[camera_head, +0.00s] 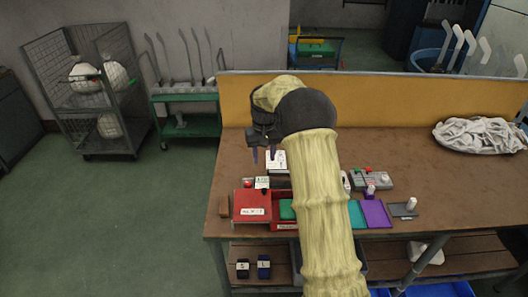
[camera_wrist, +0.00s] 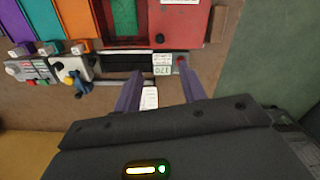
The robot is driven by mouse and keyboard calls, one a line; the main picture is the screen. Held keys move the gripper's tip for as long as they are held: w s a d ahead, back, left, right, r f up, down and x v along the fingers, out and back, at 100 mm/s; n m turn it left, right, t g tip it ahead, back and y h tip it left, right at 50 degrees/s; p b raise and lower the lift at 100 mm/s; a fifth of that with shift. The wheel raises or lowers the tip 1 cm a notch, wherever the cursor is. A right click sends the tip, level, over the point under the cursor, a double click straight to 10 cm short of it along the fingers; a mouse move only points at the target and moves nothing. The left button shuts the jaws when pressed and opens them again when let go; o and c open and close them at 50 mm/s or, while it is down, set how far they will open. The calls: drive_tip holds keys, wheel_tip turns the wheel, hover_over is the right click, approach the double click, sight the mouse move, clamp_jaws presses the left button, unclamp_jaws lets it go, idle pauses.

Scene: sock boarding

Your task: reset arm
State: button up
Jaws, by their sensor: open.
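My gripper (camera_head: 262,154) hangs over the left part of the brown table (camera_head: 400,100), with my yellow-sleeved arm reaching in from the front. In the wrist view my gripper (camera_wrist: 158,75) has its two purple fingers apart with nothing held between them. A small white card (camera_wrist: 150,98) shows beyond and below the gap between the fingers. The gripper appears above the table, clear of the things on it. My arm hides the middle of the table in the head view.
A red box (camera_head: 251,204) sits at the table's front left. A purple tray (camera_head: 376,213) and small control boxes (camera_head: 371,179) lie right of my arm. A white cloth heap (camera_head: 480,134) lies at the right. A yellow panel (camera_head: 400,100) backs the table.

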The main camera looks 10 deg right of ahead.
wheel_tip(320, 180, up, 2)
drive_tip(key=shift+r, duration=0.1)
idle(0.4)
drive_tip(key=s+a+t, duration=0.2)
drive_tip(key=s+a, duration=0.1)
drive_tip(key=s, duration=2.7)
drive_tip(key=shift+f+t, duration=0.25)
drive_tip(key=shift+t, duration=0.05)
drive_tip(key=shift+d, duration=0.2)
